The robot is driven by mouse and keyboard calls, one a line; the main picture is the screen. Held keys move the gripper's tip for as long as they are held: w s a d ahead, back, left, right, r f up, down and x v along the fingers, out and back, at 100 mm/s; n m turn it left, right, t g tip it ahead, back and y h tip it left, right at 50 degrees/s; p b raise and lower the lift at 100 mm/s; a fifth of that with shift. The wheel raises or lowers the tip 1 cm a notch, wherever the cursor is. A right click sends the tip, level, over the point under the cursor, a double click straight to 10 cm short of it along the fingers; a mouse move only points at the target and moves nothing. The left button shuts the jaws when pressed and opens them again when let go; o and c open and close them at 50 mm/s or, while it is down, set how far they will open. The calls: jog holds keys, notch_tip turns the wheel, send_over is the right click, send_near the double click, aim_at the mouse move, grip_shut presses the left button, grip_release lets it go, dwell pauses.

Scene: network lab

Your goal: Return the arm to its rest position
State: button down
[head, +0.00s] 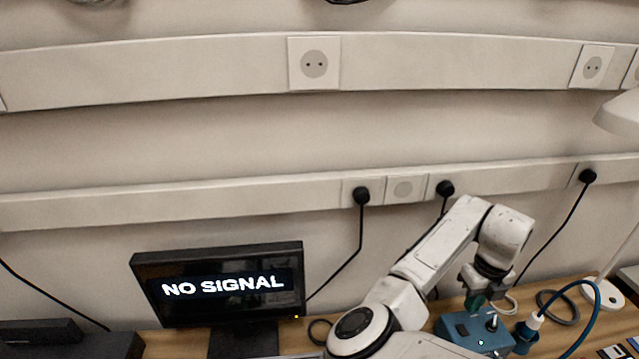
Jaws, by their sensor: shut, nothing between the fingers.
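My white arm reaches up from the bottom of the head view and bends down at the right. My gripper (476,303) hangs at the end of the arm, low over the desk, just above or beside a blue box (468,331) with a small metal lever. It is shut and holds nothing. The fingertips are small and partly merge with the box, so I cannot tell whether they touch it.
A monitor (218,283) reading "NO SIGNAL" stands left of my arm. A blue cable plug (527,330) lies beside the box. A lamp (621,112) stands at the right. Black power cords hang from the wall trunking (250,200).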

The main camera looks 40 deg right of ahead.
jog(key=s+d+r+n+h, duration=0.2)
jog(key=d+n+h, duration=0.2)
jog(key=n, duration=0.5)
jog(key=s+a+f+n+y, duration=0.1)
jog(key=a+f+n, duration=0.3)
jog(key=a+n, duration=0.7)
jog(key=s+a+f+n+y+b, duration=0.1)
jog(key=a+f+n, duration=0.3)
jog(key=a+n, duration=0.6)
jog(key=s+a+f+n+t+y+b, duration=0.1)
jog(key=a+f+n, duration=0.3)
jog(key=a+n, duration=0.7)
jog(key=shift+s+a+f+n+y, duration=0.15)
jog(key=shift+s+f+n+y, duration=0.05)
jog(key=shift+s, duration=0.15)
jog(key=shift+s+a+f+n+y, duration=0.15)
jog(key=shift+s+n+y, duration=0.05)
jog(key=shift+s, duration=0.15)
jog(key=shift+d, duration=0.15)
